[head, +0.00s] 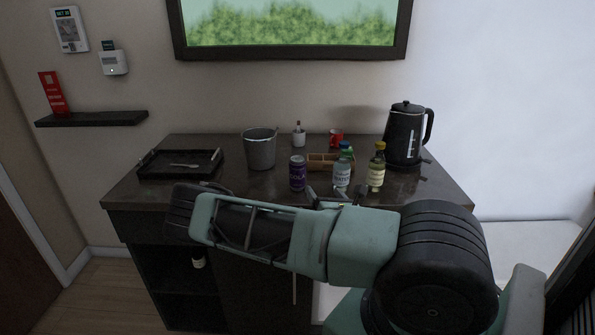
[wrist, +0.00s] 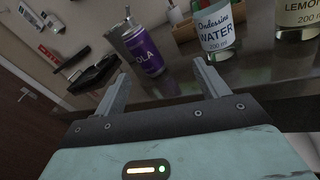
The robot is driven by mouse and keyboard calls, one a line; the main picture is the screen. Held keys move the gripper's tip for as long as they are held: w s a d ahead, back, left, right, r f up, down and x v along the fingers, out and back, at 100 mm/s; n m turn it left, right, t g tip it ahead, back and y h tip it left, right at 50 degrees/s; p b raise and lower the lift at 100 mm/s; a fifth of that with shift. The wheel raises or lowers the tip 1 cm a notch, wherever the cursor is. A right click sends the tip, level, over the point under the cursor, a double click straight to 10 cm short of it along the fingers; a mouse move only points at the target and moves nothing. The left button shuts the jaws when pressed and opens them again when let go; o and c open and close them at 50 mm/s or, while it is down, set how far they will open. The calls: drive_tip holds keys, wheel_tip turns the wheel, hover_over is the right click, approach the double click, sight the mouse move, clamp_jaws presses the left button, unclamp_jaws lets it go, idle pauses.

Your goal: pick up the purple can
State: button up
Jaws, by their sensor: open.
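The purple can (head: 297,174) stands upright near the front of the dark vanity top (head: 240,185) in the head view. It also shows in the wrist view (wrist: 145,55), beyond and between my fingers. My gripper (wrist: 163,78) is open and empty, with one finger to the left of the can and one to the right. The can looks a little ahead of the fingertips, not touching them. In the head view my arm crosses in front of the vanity, and my fingers (head: 316,196) show only in part.
A water bottle (head: 342,176) stands close to the right of the can, then a yellow-capped bottle (head: 377,168) and a black kettle (head: 404,136). A metal bucket (head: 260,150) is behind left. A wooden box (head: 320,161) sits behind. A black tray (head: 165,165) lies at left.

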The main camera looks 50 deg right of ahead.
drive_tip(key=a+r+n+t+y, duration=0.1)
drive_tip(key=r+n+t+y, duration=0.1)
drive_tip(key=n, duration=0.3)
drive_tip(key=b, duration=0.8)
approach(302, 168)
drive_tip(key=w, duration=0.2)
drive_tip(key=w+d+b, duration=0.1)
drive_tip(key=w+b, duration=0.1)
drive_tip(key=b, duration=0.1)
drive_tip(key=shift+w+d+f+y, duration=0.2)
drive_tip(key=shift+d+y, duration=0.1)
drive_tip(key=shift+d, duration=0.1)
drive_tip(key=x, duration=0.1)
drive_tip(key=p+x, duration=0.1)
drive_tip(key=x, duration=0.2)
drive_tip(key=shift+s+r, duration=0.1)
drive_tip(key=shift+r, duration=0.25)
drive_tip(key=shift+p+x, duration=1)
drive_tip(key=shift+x, duration=2.1)
drive_tip(key=shift+f, duration=0.1)
drive_tip(key=c, duration=1)
drive_tip(key=shift+c, duration=0.9)
